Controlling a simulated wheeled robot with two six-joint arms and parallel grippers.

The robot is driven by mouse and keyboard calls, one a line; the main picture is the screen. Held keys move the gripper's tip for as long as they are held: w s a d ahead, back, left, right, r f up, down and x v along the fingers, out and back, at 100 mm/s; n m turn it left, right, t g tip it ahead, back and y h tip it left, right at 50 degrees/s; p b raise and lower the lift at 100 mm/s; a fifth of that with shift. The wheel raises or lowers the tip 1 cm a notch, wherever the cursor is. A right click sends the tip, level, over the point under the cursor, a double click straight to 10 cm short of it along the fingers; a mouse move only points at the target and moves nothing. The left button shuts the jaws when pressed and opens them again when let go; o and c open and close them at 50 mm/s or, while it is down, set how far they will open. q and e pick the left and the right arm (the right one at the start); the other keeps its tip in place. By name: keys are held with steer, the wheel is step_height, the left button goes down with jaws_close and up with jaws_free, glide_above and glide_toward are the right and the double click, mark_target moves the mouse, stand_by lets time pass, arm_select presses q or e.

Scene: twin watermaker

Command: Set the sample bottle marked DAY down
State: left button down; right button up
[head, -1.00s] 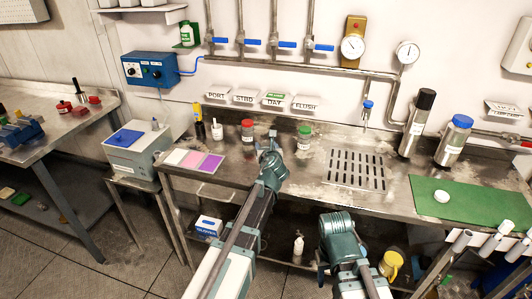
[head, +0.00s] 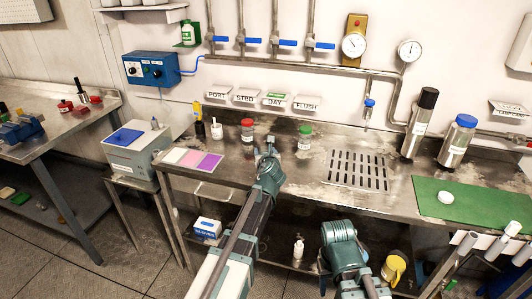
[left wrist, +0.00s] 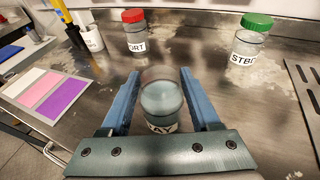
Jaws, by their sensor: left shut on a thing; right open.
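The sample bottle marked DAY (left wrist: 160,108) is a clear, uncapped-looking jar with greyish liquid and a white label. My left gripper (left wrist: 160,100) is shut around it, one blue finger on each side. In the head view my left gripper (head: 267,152) is over the steel bench (head: 235,180), and its wrist hides most of the bottle. I cannot tell whether the bottle's base touches the bench. A red-capped PORT bottle (left wrist: 135,35) and a green-capped STBD bottle (left wrist: 248,42) stand upright beyond it. My right gripper (head: 340,240) is open and empty, low before the bench front.
A pink and purple card (left wrist: 55,93) lies left of the gripper. A white cup (left wrist: 92,38) stands behind it. A slotted drain (head: 357,170) lies to the right. Labelled wall holders, including DAY (head: 275,99), hang above. Bare steel surrounds the gripper.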

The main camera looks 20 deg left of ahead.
arm_select(q)
steer(key=shift+f, duration=0.2)
steer(key=shift+c, duration=0.6)
jaws_free()
steer(key=shift+r, duration=0.15)
steer(key=shift+s+d+r, duration=0.1)
steer(key=shift+s+r, duration=0.05)
steer(key=shift+r, duration=0.05)
steer(key=p+v, duration=0.3)
steer(key=v, duration=0.8)
steer(key=shift+s+d, duration=0.15)
steer(key=shift+s, duration=0.15)
